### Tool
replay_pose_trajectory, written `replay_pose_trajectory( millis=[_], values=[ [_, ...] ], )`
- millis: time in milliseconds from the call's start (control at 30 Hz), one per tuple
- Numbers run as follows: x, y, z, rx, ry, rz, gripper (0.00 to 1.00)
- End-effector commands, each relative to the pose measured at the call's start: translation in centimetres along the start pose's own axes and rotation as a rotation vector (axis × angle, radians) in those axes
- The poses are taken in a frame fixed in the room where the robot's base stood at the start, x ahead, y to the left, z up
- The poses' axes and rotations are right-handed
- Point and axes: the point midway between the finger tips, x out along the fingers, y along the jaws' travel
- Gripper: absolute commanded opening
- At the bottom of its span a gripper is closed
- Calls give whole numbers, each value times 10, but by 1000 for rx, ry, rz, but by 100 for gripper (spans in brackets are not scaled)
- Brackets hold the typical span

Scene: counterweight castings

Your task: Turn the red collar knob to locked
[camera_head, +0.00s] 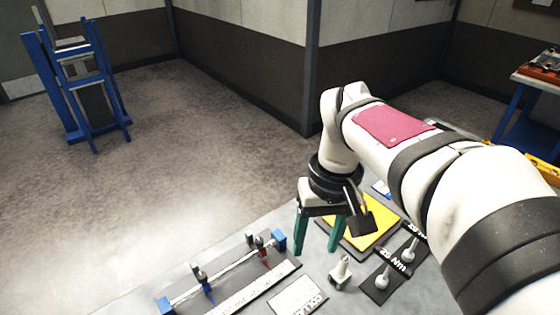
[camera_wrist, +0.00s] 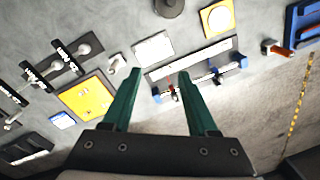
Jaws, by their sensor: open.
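A rail fixture with blue end blocks (camera_head: 279,240) lies on the grey bench in the head view. Near its right end is a red collar (camera_head: 265,255) with a grey knob on top. A blue collar (camera_head: 207,286) with a similar knob sits nearer the left end. In the wrist view the red collar (camera_wrist: 170,87) shows just beyond and between my fingertips, small and partly blurred. My gripper (camera_head: 316,251) has green fingers, is open and empty, and hangs above the bench to the right of the fixture. I cannot read the knob's setting.
A yellow plate (camera_head: 372,226) lies behind my gripper. A white label plate (camera_head: 297,296) lies in front of the fixture. A blue stand (camera_head: 80,85) is on the floor.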

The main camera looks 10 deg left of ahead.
Motion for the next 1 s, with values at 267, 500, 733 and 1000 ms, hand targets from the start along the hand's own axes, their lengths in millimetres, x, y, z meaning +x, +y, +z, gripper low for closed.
replay_pose_trajectory(
  millis=[267,500,733,1000],
  values=[
    [45,-71,-161,-693,-21,74,59],
    [78,-78,-173,-775,-26,84,59],
    [148,-72,-174,-771,-26,81,59],
    [201,-68,-175,-770,-20,82,59]
  ],
)
